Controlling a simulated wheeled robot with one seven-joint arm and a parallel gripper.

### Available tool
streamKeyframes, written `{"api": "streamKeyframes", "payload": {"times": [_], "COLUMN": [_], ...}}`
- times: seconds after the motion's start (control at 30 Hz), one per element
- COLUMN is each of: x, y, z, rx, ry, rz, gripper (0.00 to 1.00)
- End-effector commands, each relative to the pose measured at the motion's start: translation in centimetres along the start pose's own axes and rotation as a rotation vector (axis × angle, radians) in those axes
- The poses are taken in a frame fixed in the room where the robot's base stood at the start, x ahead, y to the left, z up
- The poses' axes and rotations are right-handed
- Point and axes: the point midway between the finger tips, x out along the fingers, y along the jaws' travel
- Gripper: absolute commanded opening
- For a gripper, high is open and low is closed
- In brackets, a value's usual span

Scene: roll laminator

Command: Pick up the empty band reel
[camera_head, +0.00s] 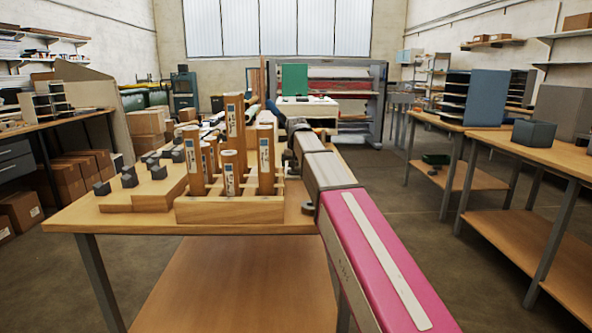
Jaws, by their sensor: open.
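I cannot pick out the empty band reel for certain. A small grey round piece (308,208) lies at the table's right edge, close beside my arm, but it is too small to identify. My arm reaches from the lower right over the right side of the wooden table (120,222). My gripper (290,160) is at its far end, a small dark shape right of the tubes, open. Its fingers are mostly hidden by my own arm, and nothing shows in them.
A wooden rack (230,211) with several upright brown tubes stands at the table's front. A stepped wooden block (145,196) with dark pieces is left of it. A roll machine (345,105) stands behind. The right bench (545,148) is across an open aisle.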

Motion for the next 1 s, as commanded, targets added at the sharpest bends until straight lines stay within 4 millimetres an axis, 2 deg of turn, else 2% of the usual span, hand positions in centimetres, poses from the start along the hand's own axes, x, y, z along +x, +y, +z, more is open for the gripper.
{"api": "streamKeyframes", "payload": {"times": [0.13,0.3,0.67,0.77,1.0], "x": [-0.1,-0.1,-0.4,-1.4,-5.4], "y": [0.0,0.0,0.0,0.0,0.0], "z": [0.0,0.0,-0.2,-0.7,-2.4], "rx": [0.000,0.000,0.000,0.000,0.000], "ry": [0.001,0.001,0.001,0.003,0.003], "rz": [0.000,0.000,0.000,-0.001,-0.001], "gripper": [0.92,0.37,0.37,0.37,0.37]}}
